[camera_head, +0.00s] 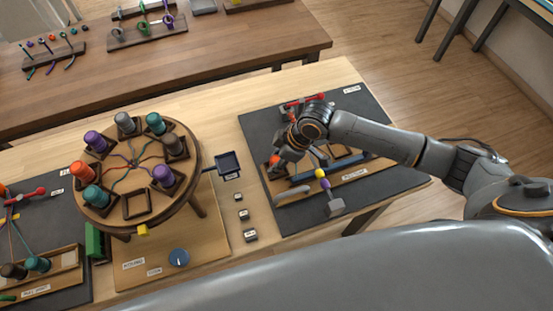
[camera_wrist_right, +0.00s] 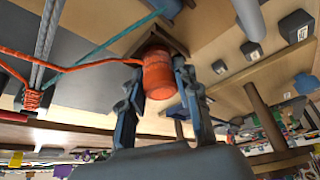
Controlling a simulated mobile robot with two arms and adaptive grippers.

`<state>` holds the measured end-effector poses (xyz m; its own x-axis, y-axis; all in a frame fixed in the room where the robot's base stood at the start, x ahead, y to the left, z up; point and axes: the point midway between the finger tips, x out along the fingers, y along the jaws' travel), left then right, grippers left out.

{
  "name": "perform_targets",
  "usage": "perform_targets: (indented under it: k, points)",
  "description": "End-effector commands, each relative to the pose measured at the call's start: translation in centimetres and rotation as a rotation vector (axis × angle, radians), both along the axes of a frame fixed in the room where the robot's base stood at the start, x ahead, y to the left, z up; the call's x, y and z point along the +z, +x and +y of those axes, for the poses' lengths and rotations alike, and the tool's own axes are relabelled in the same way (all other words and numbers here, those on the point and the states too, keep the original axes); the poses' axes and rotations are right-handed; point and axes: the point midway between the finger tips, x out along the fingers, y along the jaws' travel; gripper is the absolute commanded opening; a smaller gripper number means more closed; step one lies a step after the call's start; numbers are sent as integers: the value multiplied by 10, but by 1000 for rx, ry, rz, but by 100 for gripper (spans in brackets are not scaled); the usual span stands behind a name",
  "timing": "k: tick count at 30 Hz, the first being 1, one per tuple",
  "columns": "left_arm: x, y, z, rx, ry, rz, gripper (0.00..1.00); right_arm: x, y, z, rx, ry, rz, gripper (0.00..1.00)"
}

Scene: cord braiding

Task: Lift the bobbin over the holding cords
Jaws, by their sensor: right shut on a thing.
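My right gripper (camera_head: 284,157) is over the dark mat (camera_head: 375,115) on the right side of the table. In the right wrist view, my right gripper (camera_wrist_right: 162,88) is shut on an orange bobbin (camera_wrist_right: 158,74), with one finger on each side. The bobbin also shows in the head view (camera_head: 274,160), partly hidden by the gripper. An orange cord (camera_wrist_right: 95,66) runs from it to the left. A teal cord (camera_wrist_right: 112,40) crosses behind the orange one. Whether the bobbin touches the wooden holder (camera_wrist_right: 180,42) behind it I cannot tell. My left gripper is not in view.
A round wooden stand (camera_head: 187,150) with several coloured bobbins is left of the mat; its front square holder (camera_head: 136,204) is empty. Small dark blocks (camera_head: 250,236) line the mat's left side.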

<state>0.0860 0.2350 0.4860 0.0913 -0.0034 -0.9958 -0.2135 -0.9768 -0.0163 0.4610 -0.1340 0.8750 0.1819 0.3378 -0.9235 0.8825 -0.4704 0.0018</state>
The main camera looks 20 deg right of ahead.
Motion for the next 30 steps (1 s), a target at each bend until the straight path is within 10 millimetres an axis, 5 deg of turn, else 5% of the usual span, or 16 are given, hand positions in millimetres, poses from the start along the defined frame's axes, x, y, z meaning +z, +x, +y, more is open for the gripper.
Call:
perform_targets:
  k: [10,11,14,24,30]
  points:
    - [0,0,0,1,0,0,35,-2,0,0,0,1,0,0]
    - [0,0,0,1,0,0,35,-2,0,0,0,1,0,38]
    - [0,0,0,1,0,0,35,-2,0,0,0,1,0,58]
    - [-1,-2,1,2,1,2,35,0,0,-1,0,0,0,58]
    - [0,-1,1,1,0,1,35,24,-4,-10,0,-1,-3,58]
